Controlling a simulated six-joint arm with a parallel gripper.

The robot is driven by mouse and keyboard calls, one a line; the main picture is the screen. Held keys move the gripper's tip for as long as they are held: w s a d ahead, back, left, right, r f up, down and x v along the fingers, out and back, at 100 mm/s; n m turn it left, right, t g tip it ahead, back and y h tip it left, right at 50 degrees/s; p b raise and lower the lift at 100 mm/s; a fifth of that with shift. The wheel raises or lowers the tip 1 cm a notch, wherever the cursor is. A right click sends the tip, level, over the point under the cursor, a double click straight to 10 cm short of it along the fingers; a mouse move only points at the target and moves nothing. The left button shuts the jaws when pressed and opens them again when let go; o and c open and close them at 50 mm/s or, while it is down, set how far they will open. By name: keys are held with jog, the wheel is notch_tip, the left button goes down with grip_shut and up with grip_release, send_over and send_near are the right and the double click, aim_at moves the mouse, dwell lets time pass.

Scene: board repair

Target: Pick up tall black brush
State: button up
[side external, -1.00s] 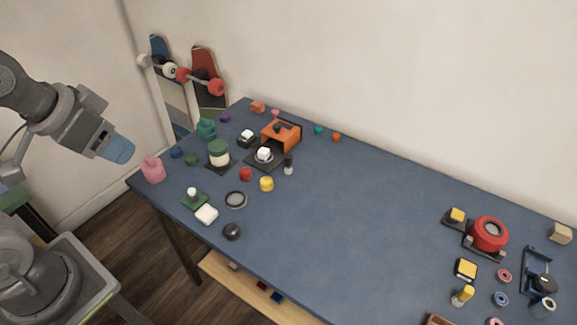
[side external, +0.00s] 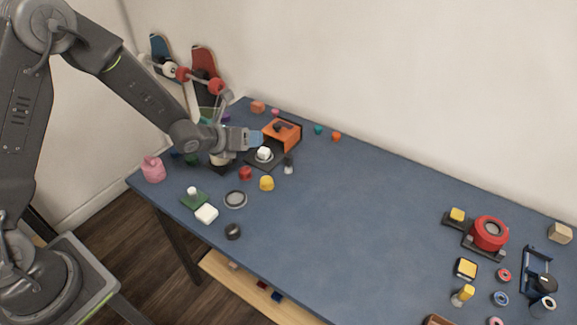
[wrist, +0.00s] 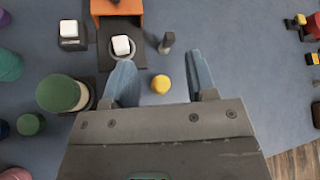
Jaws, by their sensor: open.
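The tall black brush (side external: 288,164) stands on the blue table right of the orange machine; I take this small dark upright piece with a paler lower part to be it. It also shows in the wrist view (wrist: 167,43), ahead of the gap between my fingers. My gripper (side external: 256,138) is over the left part of the table, pointing right toward the orange machine. In the wrist view its two blue fingers (wrist: 161,76) are spread apart with nothing held between them. The brush is apart from both fingers.
The orange machine (side external: 282,134) and its dark plate with a white piece (side external: 264,154) stand left of the brush. The table's middle (side external: 370,210) is clear.

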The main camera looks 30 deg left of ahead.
aim_at(286, 158)
jog(key=w+d+f+m, duration=0.1)
jog(key=w+f+m, duration=0.1)
jog(key=f, duration=0.1)
jog(key=w+d+f+m+h, duration=0.1)
jog(key=w+d+f+m, duration=0.1)
jog(key=f, duration=0.1)
jog(key=w+d+f+m+h, duration=0.1)
jog(key=w+f+m, duration=0.1)
jog(key=w+f, duration=0.1)
jog(key=shift+d+f+m+t, duration=0.3)
jog(key=shift+d+f+t, duration=0.1)
jog(key=shift+f, duration=0.15)
jog(key=shift+a+x, duration=0.1)
jog(key=shift+x, duration=1.3)
jog(key=shift+a+x, duration=0.15)
jog(key=shift+x, duration=1.2)
jog(key=shift+w, duration=0.1)
jog(key=shift+c, duration=0.5)
grip_shut()
